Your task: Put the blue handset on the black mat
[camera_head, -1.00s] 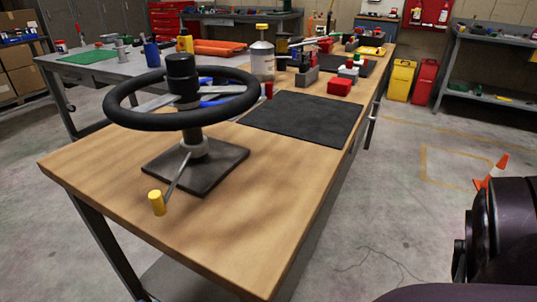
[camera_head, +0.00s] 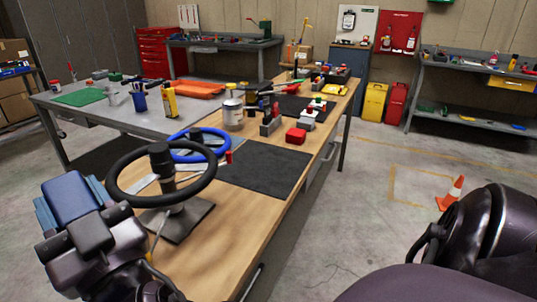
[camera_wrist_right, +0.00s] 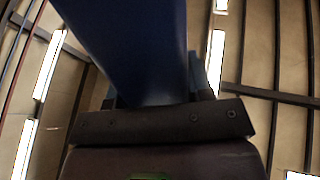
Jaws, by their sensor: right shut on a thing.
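My right gripper (camera_head: 72,212) is at the lower left of the head view, shut on the blue handset (camera_head: 76,194). It holds the handset up in the air, left of the black steering wheel. In the right wrist view the handset (camera_wrist_right: 130,45) is a large blue slab standing out from the jaws; its far end is out of frame. The black mat (camera_head: 264,170) lies flat on the wooden bench, right of the steering wheel, and its visible surface is bare. My left gripper is not in view.
The black steering wheel (camera_head: 205,187) stands on a square base between the gripper and the mat. A second dark mat (camera_head: 290,104) lies farther back. The wooden bench (camera_head: 245,212) is clear in front of the mat.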

